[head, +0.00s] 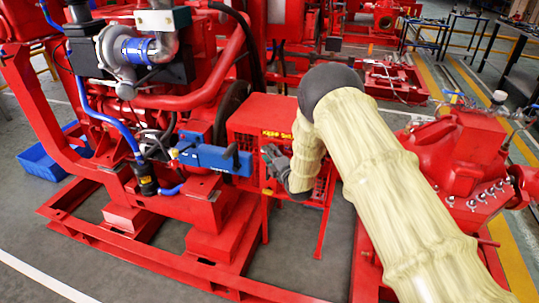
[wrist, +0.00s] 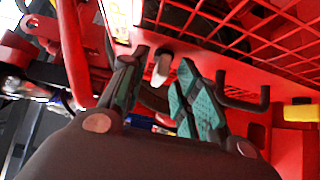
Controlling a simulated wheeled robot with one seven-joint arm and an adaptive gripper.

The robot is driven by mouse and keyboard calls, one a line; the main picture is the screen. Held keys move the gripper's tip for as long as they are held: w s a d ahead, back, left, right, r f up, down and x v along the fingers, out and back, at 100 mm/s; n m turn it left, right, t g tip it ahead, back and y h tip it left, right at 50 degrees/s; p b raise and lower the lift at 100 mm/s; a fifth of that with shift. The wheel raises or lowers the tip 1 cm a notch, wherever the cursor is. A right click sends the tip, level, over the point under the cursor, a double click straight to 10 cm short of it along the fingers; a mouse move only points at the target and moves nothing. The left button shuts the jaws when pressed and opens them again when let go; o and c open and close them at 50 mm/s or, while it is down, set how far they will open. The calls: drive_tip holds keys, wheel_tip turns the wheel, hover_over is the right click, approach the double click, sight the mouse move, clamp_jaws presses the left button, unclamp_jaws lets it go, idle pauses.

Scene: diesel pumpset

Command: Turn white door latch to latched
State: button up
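A small white latch piece (wrist: 162,69) shows in the wrist view, on the red door panel just beyond and between my fingertips. My gripper (wrist: 159,72) is open, with one teal-padded finger on each side of the white piece. I cannot tell whether either finger touches it. In the head view my gripper (head: 272,160) is at the front of the red mesh guard box (head: 262,114), below its yellow label. The latch is hidden there behind my gripper and wrist.
A dark bent handle (wrist: 245,91) sticks out right of my fingers, with a yellow block (wrist: 302,112) further right. A blue part (head: 215,158) of the engine is close left of my gripper. A red pump (head: 455,150) stands on the right.

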clamp_jaws()
drive_tip(key=shift+f+b, duration=0.2)
drive_tip(key=shift+b, duration=0.25)
drive_tip(key=shift+w+a+f+m+t+h+b, duration=0.1)
drive_tip(key=shift+a+f+m+t+h+b, duration=0.1)
drive_tip(key=shift+m+t+h+b, duration=2.75)
drive_tip(key=shift+w+a+f+m+t+h+b, duration=0.1)
drive_tip(key=shift+a+f+m+t+h+b, duration=0.3)
drive_tip(key=shift+m+h+b, duration=2.9)
drive_tip(key=shift+a+m+t+h+b, duration=0.1)
drive_tip(key=shift+m+t+h+b, duration=0.9)
drive_tip(key=shift+m, duration=4.35)
drive_tip(key=shift+m+t+y, duration=0.3)
drive_tip(key=shift+t+y, duration=0.05)
drive_tip(key=shift+t, duration=0.5)
